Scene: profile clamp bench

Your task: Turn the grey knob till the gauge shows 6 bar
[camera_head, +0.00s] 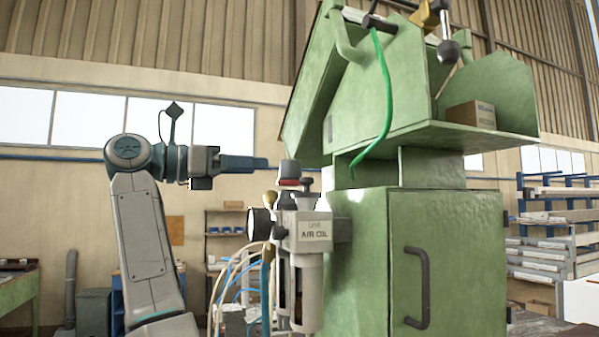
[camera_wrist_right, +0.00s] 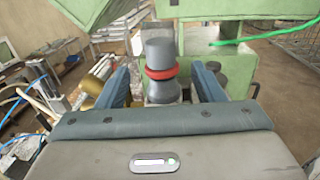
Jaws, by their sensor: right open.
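The grey knob (camera_head: 290,169) with a red ring under it tops the air unit (camera_head: 305,232), left of the green machine. In the right wrist view, the knob (camera_wrist_right: 160,52) stands upright between my two blue fingers, with a gap on each side. My right gripper (camera_head: 263,162) is open, level with the knob and just left of it in the head view; it also shows in the wrist view (camera_wrist_right: 160,72). The gauge (camera_head: 259,223) is seen nearly edge-on, so its reading is hidden. My left gripper is out of view.
The green machine (camera_head: 445,260) stands close right of the air unit, its sloping hood above. A green hose (camera_head: 386,105) hangs from the hood. Pale and blue hoses (camera_head: 236,278) loop below left of the unit. The space left of the knob holds my arm.

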